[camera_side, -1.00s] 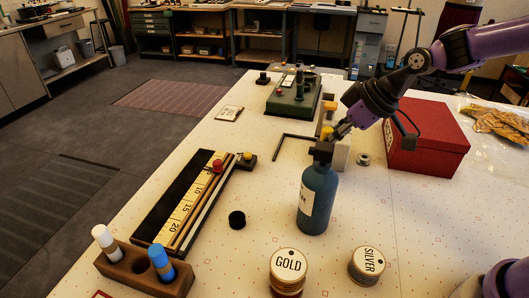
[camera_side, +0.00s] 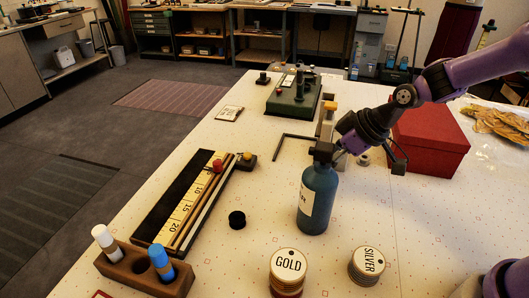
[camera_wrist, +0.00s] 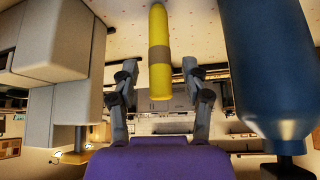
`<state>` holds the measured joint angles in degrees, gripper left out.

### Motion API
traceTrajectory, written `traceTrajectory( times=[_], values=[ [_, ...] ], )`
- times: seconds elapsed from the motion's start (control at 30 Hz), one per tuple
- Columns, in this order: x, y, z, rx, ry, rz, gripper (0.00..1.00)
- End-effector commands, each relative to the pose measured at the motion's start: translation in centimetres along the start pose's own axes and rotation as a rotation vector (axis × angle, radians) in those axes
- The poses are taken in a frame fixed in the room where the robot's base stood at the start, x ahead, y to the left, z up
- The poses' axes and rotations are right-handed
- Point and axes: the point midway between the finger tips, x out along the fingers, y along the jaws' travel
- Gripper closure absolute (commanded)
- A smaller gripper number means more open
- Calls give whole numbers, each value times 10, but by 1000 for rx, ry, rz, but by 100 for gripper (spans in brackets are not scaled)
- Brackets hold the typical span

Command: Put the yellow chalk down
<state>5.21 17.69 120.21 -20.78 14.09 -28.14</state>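In the wrist view the yellow chalk (camera_wrist: 160,75), with a dull band round its middle, is in line between the two fingers of my gripper (camera_wrist: 160,98). A gap shows on each side of it, so my gripper is open and apart from it. I cannot tell whether the chalk touches the table. In the side view my gripper (camera_side: 343,150) is low behind the blue bottle (camera_side: 316,200), which hides the fingertips and the chalk.
The bottle (camera_wrist: 275,70) is close on the right in the wrist view, and grey blocks (camera_wrist: 50,45) are close on the left. A red box (camera_side: 432,140) stands behind my gripper. A wooden holder (camera_side: 130,268) has white and blue chalks and an empty hole between.

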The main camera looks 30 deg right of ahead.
Motion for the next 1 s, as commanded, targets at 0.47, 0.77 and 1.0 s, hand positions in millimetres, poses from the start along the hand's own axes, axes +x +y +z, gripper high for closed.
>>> traceTrajectory(
  times=[0.47,0.77,1.0],
  values=[
    [-38,2,-3,0,6,6,46],
    [-102,1,-2,0,4,6,46],
    [-128,-6,2,24,-14,24,46]
  ],
)
